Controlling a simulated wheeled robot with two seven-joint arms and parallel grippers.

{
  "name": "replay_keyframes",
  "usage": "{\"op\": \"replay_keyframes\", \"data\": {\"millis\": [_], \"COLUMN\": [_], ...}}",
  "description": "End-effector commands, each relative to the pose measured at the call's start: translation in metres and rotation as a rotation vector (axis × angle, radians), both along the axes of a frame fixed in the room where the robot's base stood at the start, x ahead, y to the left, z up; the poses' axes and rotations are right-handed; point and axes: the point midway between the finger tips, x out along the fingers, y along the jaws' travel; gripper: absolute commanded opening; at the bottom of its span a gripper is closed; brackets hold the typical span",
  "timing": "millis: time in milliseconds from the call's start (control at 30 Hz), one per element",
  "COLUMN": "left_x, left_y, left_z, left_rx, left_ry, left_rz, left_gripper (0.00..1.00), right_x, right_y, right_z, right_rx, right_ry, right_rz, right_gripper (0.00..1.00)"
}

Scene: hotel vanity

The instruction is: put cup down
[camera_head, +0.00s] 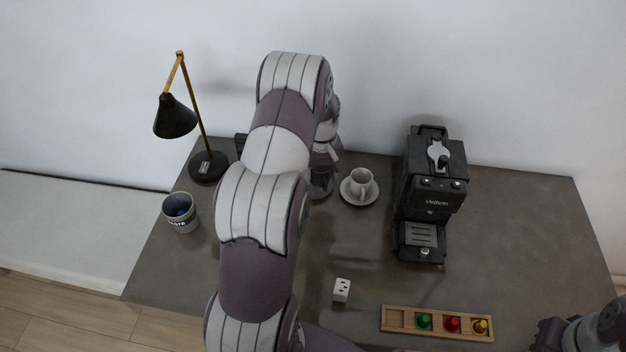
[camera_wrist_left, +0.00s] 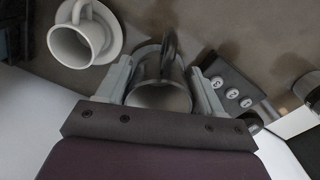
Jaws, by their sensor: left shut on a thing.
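My left gripper (camera_wrist_left: 160,75) is shut on a dark, shiny metal cup (camera_wrist_left: 158,95), with a finger on either side of it. In the head view my left arm hides much of the gripper, and the cup (camera_head: 321,186) shows at or just above the tabletop; I cannot tell whether it touches. A white cup (camera_head: 361,183) stands on a white saucer (camera_head: 346,194) just to the right. The white cup (camera_wrist_left: 72,44) also shows in the left wrist view. My right gripper (camera_head: 552,332) is partly in view at the bottom right; its jaws are unclear.
A black coffee machine (camera_head: 430,190) stands right of the saucer. A lamp (camera_head: 175,118) and a patterned bin-like cup (camera_head: 180,213) are at the left. A white cube (camera_head: 342,290) and a wooden tray (camera_head: 397,320) with coloured pods lie in front. A dark box with buttons (camera_wrist_left: 232,92) is beside the gripper.

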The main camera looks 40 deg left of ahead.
Motion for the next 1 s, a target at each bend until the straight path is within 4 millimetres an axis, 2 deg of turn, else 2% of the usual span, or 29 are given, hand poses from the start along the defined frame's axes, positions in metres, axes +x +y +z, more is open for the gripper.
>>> {"op": "replay_keyframes", "data": {"millis": [33,167,267,467,1000], "left_x": [0.001,0.003,0.003,0.003,0.004], "left_y": [0.01,0.026,0.029,0.028,0.028], "left_z": [-0.006,-0.016,-0.024,-0.056,-0.068], "left_rx": [-0.001,0.0,0.0,-0.001,0.0], "left_ry": [0.001,0.0,0.001,0.002,0.0], "left_rz": [0.003,0.0,-0.003,-0.003,-0.003], "left_gripper": [0.33,0.33,0.33,0.33,0.33], "right_x": [0.0,0.0,0.0,0.0,0.0], "right_y": [0.0,0.0,0.0,0.0,0.0], "right_z": [0.002,0.002,0.003,0.005,-0.002], "right_rx": [0.0,0.0,0.0,0.0,0.0], "right_ry": [0.0,0.0,0.0,0.0,0.0], "right_rz": [0.0,0.0,0.0,0.0,0.0], "right_gripper": [0.0,0.0,0.0,0.0,0.0]}}
